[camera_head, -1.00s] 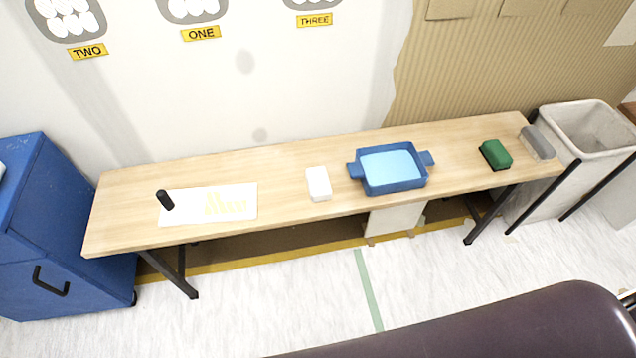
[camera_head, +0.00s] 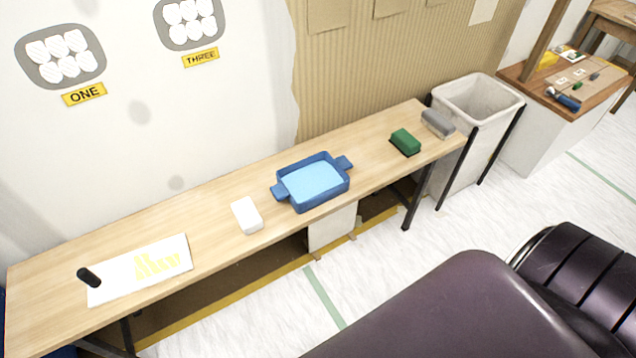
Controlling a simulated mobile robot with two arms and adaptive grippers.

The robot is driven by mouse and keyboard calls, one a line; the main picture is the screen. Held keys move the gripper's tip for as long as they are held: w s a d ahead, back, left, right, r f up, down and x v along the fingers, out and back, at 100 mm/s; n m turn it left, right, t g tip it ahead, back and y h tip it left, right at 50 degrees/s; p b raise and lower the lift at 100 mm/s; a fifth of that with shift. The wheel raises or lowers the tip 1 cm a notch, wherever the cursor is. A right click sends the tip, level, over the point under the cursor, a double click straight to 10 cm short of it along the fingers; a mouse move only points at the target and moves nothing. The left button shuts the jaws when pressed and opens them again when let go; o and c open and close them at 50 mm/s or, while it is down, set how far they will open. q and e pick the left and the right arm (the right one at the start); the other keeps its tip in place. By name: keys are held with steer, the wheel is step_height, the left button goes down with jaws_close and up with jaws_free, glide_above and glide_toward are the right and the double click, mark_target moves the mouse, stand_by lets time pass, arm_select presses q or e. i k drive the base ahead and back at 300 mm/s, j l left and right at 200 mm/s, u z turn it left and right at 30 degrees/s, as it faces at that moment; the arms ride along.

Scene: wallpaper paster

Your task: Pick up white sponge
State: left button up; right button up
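The white sponge (camera_head: 247,215) is a small white block lying on the long wooden table (camera_head: 215,198), near its front edge. It sits left of a blue tray and right of a white sheet. Nothing touches it. Neither of my grippers shows in the head view.
On the table are a blue two-handled tray (camera_head: 284,199) with light blue contents, a green block (camera_head: 405,142), a grey block (camera_head: 437,124), and a white sheet (camera_head: 110,287) with a black object (camera_head: 89,277). A white bin (camera_head: 468,130) stands at the table's right end.

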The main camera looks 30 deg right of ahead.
mark_target(246, 213)
steer(key=i+j, duration=0.15)
steer(key=j, duration=0.15)
steer(key=i+j, duration=0.15)
steer(key=j, duration=0.15)
steer(key=i+j+z, duration=0.1)
steer(key=j, duration=0.2)
steer(key=i+j, duration=0.2)
steer(key=j+z, duration=0.05)
steer(key=j, duration=0.05)
